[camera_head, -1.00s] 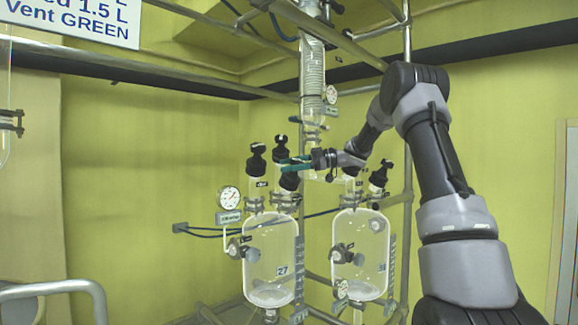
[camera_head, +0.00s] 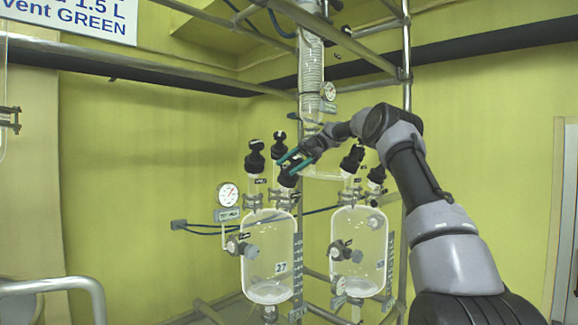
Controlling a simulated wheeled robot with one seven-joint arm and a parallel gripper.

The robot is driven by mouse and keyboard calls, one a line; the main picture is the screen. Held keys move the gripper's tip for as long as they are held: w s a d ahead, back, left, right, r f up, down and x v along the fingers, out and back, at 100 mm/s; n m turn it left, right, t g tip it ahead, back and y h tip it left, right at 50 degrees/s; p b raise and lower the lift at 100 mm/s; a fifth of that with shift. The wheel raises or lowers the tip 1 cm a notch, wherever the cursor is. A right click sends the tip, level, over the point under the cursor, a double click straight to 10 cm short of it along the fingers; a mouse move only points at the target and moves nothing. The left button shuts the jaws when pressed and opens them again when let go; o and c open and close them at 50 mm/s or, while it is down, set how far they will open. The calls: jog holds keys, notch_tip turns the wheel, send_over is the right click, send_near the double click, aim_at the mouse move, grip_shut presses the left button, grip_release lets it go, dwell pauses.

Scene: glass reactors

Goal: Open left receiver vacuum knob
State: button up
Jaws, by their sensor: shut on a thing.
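The left receiver (camera_head: 268,252) is a clear glass vessel marked 27, with several black-capped necks on top. One black knob (camera_head: 255,158) tops its left neck and another (camera_head: 280,144) stands behind it. A third, tilted black knob (camera_head: 288,178) sits on the right neck, below the teal fingertips. My gripper (camera_head: 289,165) reaches in from the upper right, its two teal fingers slanting down to the left. It is shut on this tilted knob, with the fingers at its upper end. The exact contact is small and partly hidden.
The right receiver (camera_head: 358,250) stands beside it with its own black knobs (camera_head: 352,158). A round gauge (camera_head: 228,194) is left of the left receiver. A glass condenser column (camera_head: 311,75) and metal frame bars (camera_head: 407,110) are close to my arm. The left wall side is open.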

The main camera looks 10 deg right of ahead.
jog(key=shift+f+n+g+h, duration=0.1)
jog(key=shift+n+g+h, duration=0.2)
jog(key=shift+n+h, duration=0.1)
jog(key=o, duration=1.4)
jog(key=shift+s, duration=0.1)
